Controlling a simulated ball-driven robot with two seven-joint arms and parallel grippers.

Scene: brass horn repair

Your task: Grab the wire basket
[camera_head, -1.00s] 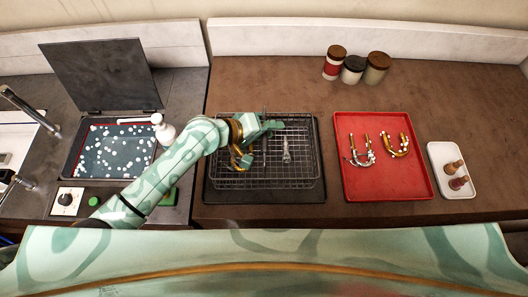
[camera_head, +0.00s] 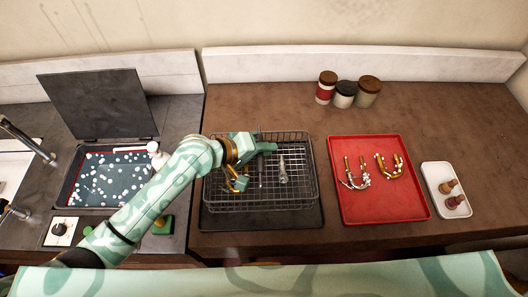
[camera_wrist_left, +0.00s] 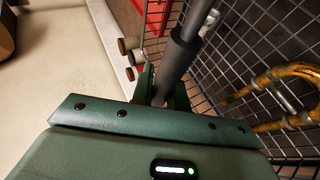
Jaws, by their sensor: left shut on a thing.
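The wire basket (camera_head: 300,200) is in the head view, over a dark mat (camera_head: 262,222) on the brown counter. More of the mat shows in front of it, and it looks slightly raised. A curved brass part (camera_head: 237,183) and a silver part (camera_head: 282,172) are in it. My left gripper (camera_head: 264,147) is at the basket's far side. In the left wrist view, the gripper (camera_wrist_left: 163,88) is shut on the basket's dark handle grip (camera_wrist_left: 178,60), with wire mesh beside it. My right gripper is not in view.
A red tray (camera_head: 375,208) with curved brass parts stands right of the basket. A white tray (camera_head: 433,180) with two small bottles is further right. Three jars (camera_head: 345,93) stand at the back. An open-lidded basin (camera_head: 110,178) is at the left.

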